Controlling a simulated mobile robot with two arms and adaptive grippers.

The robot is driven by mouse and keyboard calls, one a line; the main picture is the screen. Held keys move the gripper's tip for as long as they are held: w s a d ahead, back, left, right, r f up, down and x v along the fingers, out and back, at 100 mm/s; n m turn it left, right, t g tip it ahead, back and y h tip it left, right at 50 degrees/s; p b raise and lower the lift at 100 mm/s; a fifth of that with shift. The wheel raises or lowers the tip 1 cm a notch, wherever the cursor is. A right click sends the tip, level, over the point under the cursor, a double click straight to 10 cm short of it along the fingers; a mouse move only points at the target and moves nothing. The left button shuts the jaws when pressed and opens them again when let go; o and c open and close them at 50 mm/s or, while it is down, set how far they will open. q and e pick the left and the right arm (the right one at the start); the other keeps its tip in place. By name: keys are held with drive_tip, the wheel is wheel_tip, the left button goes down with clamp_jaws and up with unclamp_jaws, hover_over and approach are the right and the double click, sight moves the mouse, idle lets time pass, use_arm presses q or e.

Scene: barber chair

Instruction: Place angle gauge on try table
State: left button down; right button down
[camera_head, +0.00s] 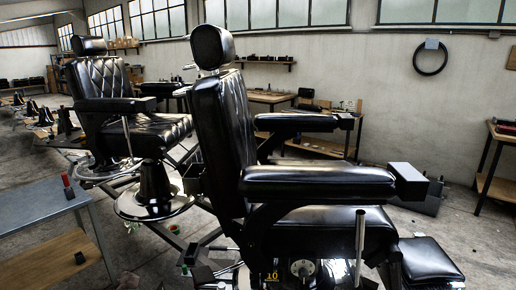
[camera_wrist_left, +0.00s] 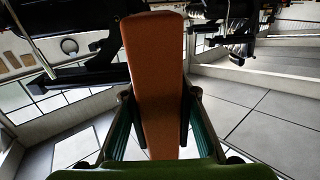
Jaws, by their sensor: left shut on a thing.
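My left gripper (camera_wrist_left: 160,97) is shut on a long, flat orange-brown piece in the left wrist view. This piece (camera_wrist_left: 153,50) lies between the two fingers and sticks out past their tips. It looks like the angle gauge, but its full shape does not show. In the head view neither gripper nor the held piece is visible. A grey-topped table (camera_head: 35,208) with a wooden lower shelf stands at the left edge of the head view. A small red and black object (camera_head: 67,187) stands on its top. I cannot tell for certain whether this is the try table.
A black barber chair (camera_head: 320,182) fills the middle and right, its armrest reaching toward the right. A second chair (camera_head: 105,95) stands behind it at left. Workbenches line the back wall.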

use_arm(q)
drive_tip(key=shift+s+a+r, duration=0.15)
drive_tip(key=shift+s+r, duration=0.2)
drive_tip(key=shift+s, duration=0.15)
drive_tip(key=w+d+r+m+g+h, duration=0.2)
drive_tip(key=w+d+m+g+h, duration=0.1)
drive_tip(key=d+m+g+h, duration=0.4)
drive_tip(key=w+d+r+m+g+h, duration=0.3)
drive_tip(key=w+d+m+g+h, duration=0.1)
drive_tip(key=d+m+g+h, duration=0.3)
drive_tip(key=m+g+h, duration=0.2)
drive_tip(key=m+h, duration=0.1)
drive_tip(key=shift+g+h, duration=0.3)
drive_tip(key=shift+g, duration=0.1)
idle(1.1)
drive_tip(key=shift+d, duration=0.1)
